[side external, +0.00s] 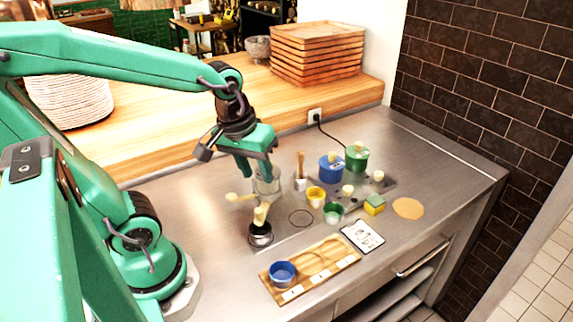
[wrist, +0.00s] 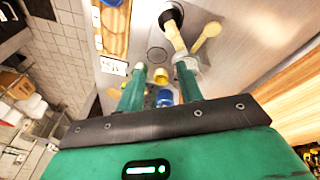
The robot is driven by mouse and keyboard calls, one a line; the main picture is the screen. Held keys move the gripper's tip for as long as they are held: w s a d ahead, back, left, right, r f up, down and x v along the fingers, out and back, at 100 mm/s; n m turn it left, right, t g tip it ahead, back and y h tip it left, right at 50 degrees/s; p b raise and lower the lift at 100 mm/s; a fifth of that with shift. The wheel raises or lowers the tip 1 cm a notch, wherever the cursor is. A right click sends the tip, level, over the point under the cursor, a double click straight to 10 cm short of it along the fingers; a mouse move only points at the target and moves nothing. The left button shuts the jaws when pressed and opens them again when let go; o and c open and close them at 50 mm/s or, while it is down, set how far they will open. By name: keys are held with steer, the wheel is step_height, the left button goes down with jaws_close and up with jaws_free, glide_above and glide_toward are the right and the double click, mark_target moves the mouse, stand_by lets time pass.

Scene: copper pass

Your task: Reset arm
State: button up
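My gripper (side external: 262,172) hangs above the steel counter (side external: 215,215), pointing down, over or in front of a clear glass jar (side external: 267,186); I cannot tell whether they touch. In the wrist view its two green fingers (wrist: 161,68) stand apart with nothing held between them. A yellow cup (side external: 316,197) shows beyond the gap and stands on the counter. A wooden tray (side external: 327,268) at the front has several compartments and holds a blue cup (side external: 282,272) at its left end.
Stacked wooden trays (side external: 316,55) stand on the ledge behind.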

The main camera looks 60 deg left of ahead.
steer(key=shift+s+d+r+m+t, duration=0.2)
steer(key=shift+s+r+m+t, duration=0.25)
steer(key=shift+r+m, duration=0.5)
steer(key=shift+s+d+r+m+t, duration=0.15)
steer(key=shift+s+r+m+t, duration=0.35)
steer(key=shift+m, duration=0.55)
steer(key=shift+s+d+r+m+t, duration=0.25)
steer(key=shift+r+m+t, duration=0.2)
steer(key=shift+r+m, duration=0.6)
